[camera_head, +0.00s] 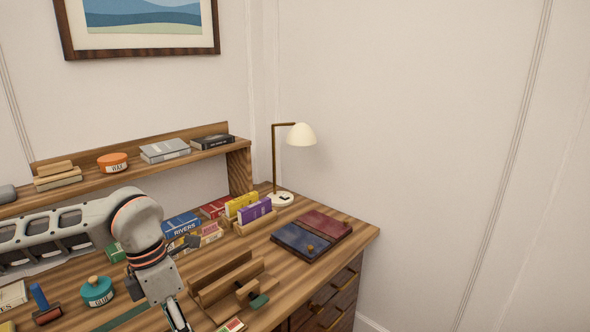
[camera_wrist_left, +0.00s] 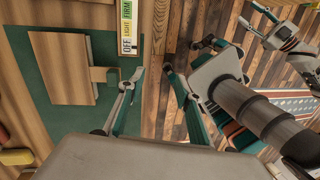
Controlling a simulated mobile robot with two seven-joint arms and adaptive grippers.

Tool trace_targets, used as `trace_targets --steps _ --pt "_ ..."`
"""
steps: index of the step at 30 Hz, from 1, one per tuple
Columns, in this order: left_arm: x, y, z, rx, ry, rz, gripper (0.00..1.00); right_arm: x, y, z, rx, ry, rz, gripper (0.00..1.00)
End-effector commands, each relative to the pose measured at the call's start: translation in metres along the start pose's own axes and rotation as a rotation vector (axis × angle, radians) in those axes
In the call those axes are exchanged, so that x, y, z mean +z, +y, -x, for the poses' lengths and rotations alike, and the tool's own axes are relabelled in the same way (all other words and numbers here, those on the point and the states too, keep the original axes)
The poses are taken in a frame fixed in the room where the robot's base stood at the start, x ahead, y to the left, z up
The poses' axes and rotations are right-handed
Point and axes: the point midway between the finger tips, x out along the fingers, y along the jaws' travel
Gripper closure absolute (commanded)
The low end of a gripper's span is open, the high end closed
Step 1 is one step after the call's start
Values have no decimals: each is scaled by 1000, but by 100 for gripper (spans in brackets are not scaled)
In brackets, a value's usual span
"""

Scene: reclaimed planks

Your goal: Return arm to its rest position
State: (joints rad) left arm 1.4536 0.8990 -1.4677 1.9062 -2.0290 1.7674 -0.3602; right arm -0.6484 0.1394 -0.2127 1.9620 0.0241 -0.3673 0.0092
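My left arm (camera_head: 150,250) reaches in from the left over the wooden desk in the head view. Its wrist points down and its left gripper (camera_head: 178,318) is partly cut off by the bottom edge. In the left wrist view the fingers of my left gripper (camera_wrist_left: 153,75) stand apart, with nothing held between them. The left finger is beside a wooden block (camera_wrist_left: 62,68) on a green mat (camera_wrist_left: 40,125). Grey and dark parts of my own body (camera_wrist_left: 215,75) fill the right of that view.
A wooden holder (camera_head: 225,285), a teal glue jar (camera_head: 97,291) and a blue-handled stamp (camera_head: 43,304) stand close to the arm. Books (camera_head: 180,224) are behind it. A shelf (camera_head: 195,154), a lamp (camera_head: 300,135) and notebooks (camera_head: 312,235) are further off.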

Motion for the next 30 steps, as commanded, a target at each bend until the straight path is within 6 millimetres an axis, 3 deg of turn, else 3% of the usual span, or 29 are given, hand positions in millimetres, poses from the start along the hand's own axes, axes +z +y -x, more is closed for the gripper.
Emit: trace_targets --steps 1,3,7,12,16,19,23,26,30 --pt "10 -28 -20 -89 -24 -28 66 0 0 0 0 0 0 60" --pt "27 -66 -38 -214 -76 -54 66 0 0 0 0 0 -1 60" --pt "55 -138 -57 -453 -185 -64 66 0 0 0 0 1 -1 60" --pt "89 -217 -54 -770 -341 3 66 0 0 0 0 1 -1 60" --pt "114 -258 -36 -1004 -465 117 66 0 0 0 0 0 -1 60" --pt "133 -273 -19 -1176 -559 242 66 0 0 0 0 0 -1 60" --pt "154 -270 1 -1378 -676 452 66 0 0 0 0 0 -1 60" --pt "166 -252 9 -1513 -759 651 66 0 0 0 0 -1 -1 60" --pt "172 -207 2 -1661 -861 977 66 0 0 0 0 -1 0 60"
